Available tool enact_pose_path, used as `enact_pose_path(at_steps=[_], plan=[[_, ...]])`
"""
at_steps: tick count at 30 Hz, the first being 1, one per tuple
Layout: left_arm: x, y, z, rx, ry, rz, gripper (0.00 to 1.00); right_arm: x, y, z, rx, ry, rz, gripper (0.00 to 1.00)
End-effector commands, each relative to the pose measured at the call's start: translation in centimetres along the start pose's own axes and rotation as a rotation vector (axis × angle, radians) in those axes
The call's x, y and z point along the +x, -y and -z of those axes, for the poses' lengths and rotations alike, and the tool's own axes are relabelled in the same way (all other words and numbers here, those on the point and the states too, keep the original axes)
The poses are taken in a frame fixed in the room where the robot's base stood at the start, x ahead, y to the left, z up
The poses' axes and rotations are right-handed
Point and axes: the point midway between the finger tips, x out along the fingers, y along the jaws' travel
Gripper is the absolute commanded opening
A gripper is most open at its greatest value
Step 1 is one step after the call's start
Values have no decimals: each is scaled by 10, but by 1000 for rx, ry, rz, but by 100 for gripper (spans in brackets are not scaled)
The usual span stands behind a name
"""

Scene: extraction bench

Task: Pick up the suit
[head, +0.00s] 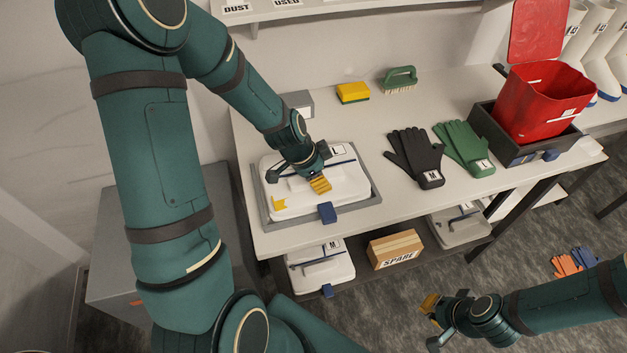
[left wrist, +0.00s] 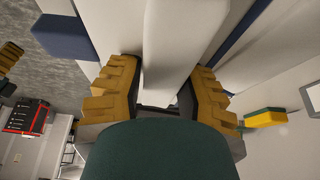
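The suit (head: 300,197) is a white folded bundle with a dark blue band and an L label. It lies in a grey tray (head: 372,197) at the left end of the bench. My left gripper (head: 297,180) is right over it, its fingers spread. In the left wrist view the yellow-padded fingers (left wrist: 165,85) stand on either side of a raised white strip of the suit (left wrist: 172,45); whether they touch it is unclear. My right gripper (head: 434,322) is open and empty, in front of the bench at lower right.
Black gloves (head: 415,155), green gloves (head: 463,146), a sponge (head: 352,93) and a brush (head: 399,80) lie on the bench. A red bin (head: 540,102) stands at right. Another suit marked M (head: 322,272) and a SPARE box (head: 396,249) sit on the lower shelf.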

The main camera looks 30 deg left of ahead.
Motion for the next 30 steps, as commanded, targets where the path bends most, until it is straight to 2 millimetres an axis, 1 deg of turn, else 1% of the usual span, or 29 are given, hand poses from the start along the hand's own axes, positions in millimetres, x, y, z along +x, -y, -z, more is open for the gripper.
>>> enact_pose_path(at_steps=[11, 14, 17, 24, 27, 30], plan=[[1, 0, -2, -1, 3, -1, 0, 0, 0, 0, 0, 0, 0, 0], [-1, 0, -1, -2, 3, -2, 0, -4, 2, 0, 0, 0, 0, 0], [-8, 0, 2, 0, 3, -1, 0, -12, 5, 1, 0, 0, 0, 0], [-56, 1, 23, 3, -1, 5, 0, -20, 8, 6, 3, -10, -1, 0], [-73, 1, 30, 2, -1, 3, 0, -23, 9, 8, 4, -14, -1, 0], [-85, 1, 35, 2, 0, 2, 0, -25, 9, 9, 5, -17, -2, 0]])
